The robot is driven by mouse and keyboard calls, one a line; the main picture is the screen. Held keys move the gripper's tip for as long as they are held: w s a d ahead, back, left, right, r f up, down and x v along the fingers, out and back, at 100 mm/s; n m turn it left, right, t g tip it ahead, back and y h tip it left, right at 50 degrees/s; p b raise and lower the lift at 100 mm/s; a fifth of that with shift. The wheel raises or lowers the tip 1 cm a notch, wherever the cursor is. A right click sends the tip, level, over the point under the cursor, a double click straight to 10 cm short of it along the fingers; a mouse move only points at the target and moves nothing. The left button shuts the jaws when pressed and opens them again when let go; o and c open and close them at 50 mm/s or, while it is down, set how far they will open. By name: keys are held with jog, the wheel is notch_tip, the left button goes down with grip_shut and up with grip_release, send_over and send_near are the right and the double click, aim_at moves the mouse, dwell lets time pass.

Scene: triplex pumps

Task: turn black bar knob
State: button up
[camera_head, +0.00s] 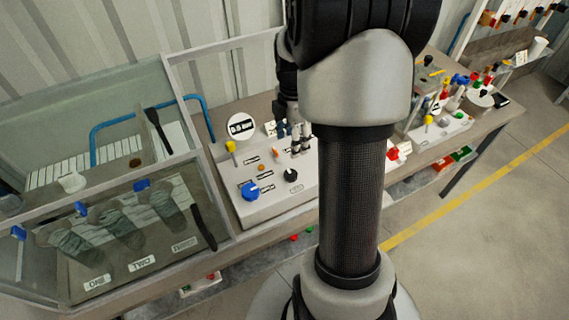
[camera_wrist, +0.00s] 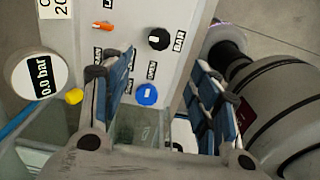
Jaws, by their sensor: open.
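The black bar knob (camera_head: 291,175) is a small round knob with a white mark on the white control panel. In the wrist view the black knob (camera_wrist: 158,39) sits beside a label reading BAR. My gripper (camera_wrist: 160,68) is open and empty, its two blue-padded fingers apart. In that picture the knob appears just beyond the fingertips, between their lines. In the head view my gripper (camera_head: 300,142) is over the back of the panel, behind the knob, and partly hidden by my arm. No contact with the knob shows.
A blue knob (camera_wrist: 147,94) is close to the black one; it also shows in the head view (camera_head: 250,191). A round gauge (camera_wrist: 31,76) reads 0.0 bar. A yellow knob (camera_head: 230,147) stands at the panel's left. A framed clear case (camera_head: 110,215) is left of the panel.

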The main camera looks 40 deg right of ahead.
aim_at(291, 174)
notch_tip(291, 174, down, 15)
jog(key=b, duration=0.3)
jog(key=shift+r, duration=0.2)
jog(key=shift+c, duration=0.5)
jog(key=c, duration=1)
